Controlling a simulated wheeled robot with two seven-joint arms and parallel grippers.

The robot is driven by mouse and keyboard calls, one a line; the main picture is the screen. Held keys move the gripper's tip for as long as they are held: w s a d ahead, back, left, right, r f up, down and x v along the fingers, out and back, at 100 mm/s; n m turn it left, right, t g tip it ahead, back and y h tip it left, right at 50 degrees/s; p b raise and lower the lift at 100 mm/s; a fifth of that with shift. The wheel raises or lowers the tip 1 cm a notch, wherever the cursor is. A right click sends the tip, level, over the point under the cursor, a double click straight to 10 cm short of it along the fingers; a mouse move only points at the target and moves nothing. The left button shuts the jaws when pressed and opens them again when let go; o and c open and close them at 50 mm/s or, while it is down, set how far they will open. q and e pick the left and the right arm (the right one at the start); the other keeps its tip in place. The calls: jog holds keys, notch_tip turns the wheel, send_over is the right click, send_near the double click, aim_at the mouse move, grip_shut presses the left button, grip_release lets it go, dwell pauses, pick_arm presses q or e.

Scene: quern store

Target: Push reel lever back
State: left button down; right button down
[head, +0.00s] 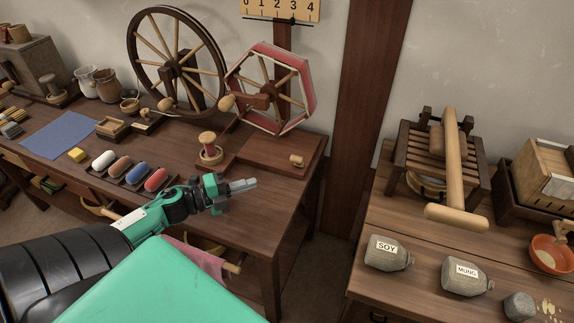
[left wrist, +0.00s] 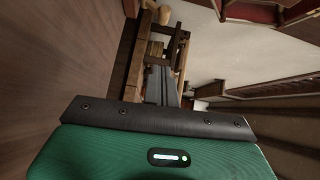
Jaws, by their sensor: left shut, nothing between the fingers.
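The reel (head: 299,93), a red many-sided frame with wooden spokes, stands on a brown wooden base (head: 265,155) at the right end of the left bench. A small pale wooden knob (head: 296,160) sticks up near the front right of that base. It looks like the reel lever, but I cannot be sure. My left gripper (head: 252,184) is shut and empty, in front of the base and left of and nearer than the knob, apart from it in the picture. Its grey fingers (left wrist: 162,86) also show in the left wrist view. My right gripper is not in view.
A large spoked wheel (head: 133,44) and a wooden spool (head: 208,148) stand left of the reel. Coloured rolls lie in a tray left of my gripper. A dark post (head: 370,100) rises between the benches. The right bench holds a press (head: 452,160) and labelled jars (head: 386,253).

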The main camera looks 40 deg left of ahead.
pick_arm(q)
send_near(300, 162)
jog(key=d, duration=0.2)
jog(key=w+d, duration=0.1)
jog(key=shift+d, duration=0.35)
jog(key=shift+w+a+f, duration=0.1)
jog(key=shift+w, duration=0.4)
jog(key=shift+w+a+f, duration=0.1)
jog(key=shift+w+a, duration=0.05)
jog(key=shift+w, duration=0.4)
jog(key=shift+w+a, duration=0.2)
jog(key=shift+w, duration=0.7)
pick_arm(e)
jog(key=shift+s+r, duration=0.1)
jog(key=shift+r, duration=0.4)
pick_arm(q)
jog(key=shift+r, duration=0.1)
